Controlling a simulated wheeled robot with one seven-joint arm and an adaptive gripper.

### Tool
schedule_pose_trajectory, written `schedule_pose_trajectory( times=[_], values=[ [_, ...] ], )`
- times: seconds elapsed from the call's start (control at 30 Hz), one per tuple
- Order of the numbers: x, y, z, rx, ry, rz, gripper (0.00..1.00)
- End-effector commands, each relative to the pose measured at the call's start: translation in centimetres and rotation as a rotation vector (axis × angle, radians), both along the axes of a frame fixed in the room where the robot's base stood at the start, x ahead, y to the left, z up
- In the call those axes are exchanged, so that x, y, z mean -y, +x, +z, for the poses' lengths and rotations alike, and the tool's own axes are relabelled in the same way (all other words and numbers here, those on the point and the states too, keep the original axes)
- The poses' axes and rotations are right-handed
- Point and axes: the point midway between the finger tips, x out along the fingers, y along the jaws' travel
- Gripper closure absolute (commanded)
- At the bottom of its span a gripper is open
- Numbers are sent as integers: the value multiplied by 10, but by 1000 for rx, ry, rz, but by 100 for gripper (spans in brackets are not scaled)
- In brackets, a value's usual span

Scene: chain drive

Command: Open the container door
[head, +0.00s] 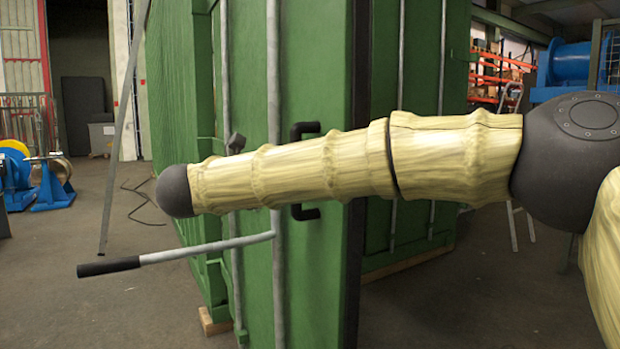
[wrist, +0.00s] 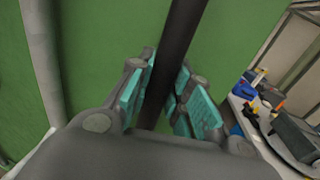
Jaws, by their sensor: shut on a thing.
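The green container door (head: 250,290) fills the middle of the head view. Its right edge stands out in front of the other door (head: 425,80), so it looks partly swung out. A black pull handle (head: 303,130) is upright on it, its middle hidden behind my arm. A grey lever with a black grip (head: 110,267) sticks out to the left from a lock rod (head: 273,70). My gripper (wrist: 166,75) shows only in the wrist view, its teal pads shut around a black bar (wrist: 183,25), apparently the pull handle. The head view hides this grasp.
Blue machinery stands at the far left (head: 52,190) and upper right (head: 575,66). A thin slanted pole (head: 120,130) stands left of the container. The concrete floor at lower left is mostly clear. A bench with tools (wrist: 265,115) shows in the wrist view.

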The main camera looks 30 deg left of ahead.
Motion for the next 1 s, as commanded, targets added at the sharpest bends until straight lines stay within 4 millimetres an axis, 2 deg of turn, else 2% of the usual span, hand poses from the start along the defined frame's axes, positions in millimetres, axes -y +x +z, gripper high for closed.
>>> schedule_pose_trajectory(
  times=[0.47,0.5,0.6,1.0],
  values=[
    [11,8,4,3,3,-26,100],
    [11,8,4,3,3,-26,73],
    [11,7,4,3,3,-25,58],
    [9,6,7,2,2,-23,58]
  ],
)
